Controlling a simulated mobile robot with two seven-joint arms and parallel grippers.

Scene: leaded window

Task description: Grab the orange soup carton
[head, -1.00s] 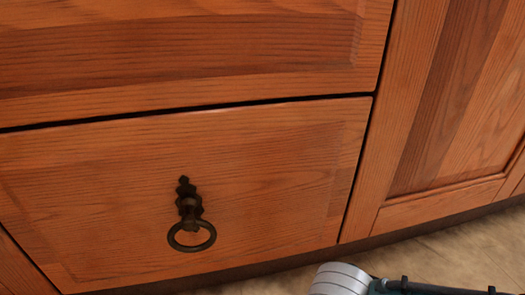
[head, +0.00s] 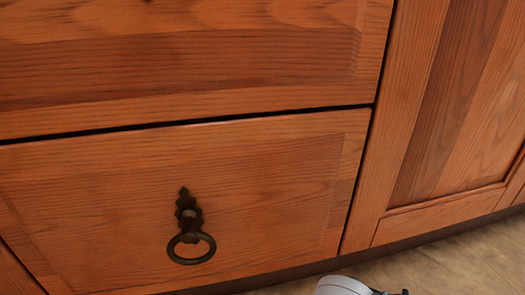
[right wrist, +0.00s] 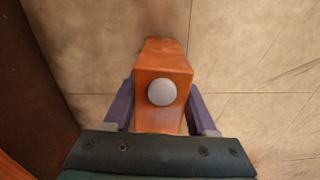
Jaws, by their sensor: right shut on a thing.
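The orange soup carton (right wrist: 162,58) shows in the right wrist view, a box with a round white cap on the face toward the camera. My right gripper (right wrist: 161,108) is shut on it, with one purple finger on each side of the carton. The carton is over the tiled floor; how far above it I cannot tell. In the head view the carton is not visible, and only a small pale part of my right arm shows at the bottom edge. My left gripper is in neither view.
A wooden cabinet fills the head view, with a closed lower drawer (head: 110,205) bearing a dark ring handle (head: 191,240) and a panelled door (head: 450,110) at right. Tiled floor (right wrist: 255,60) lies clear right of the carton. A dark brown surface (right wrist: 30,80) stands at left.

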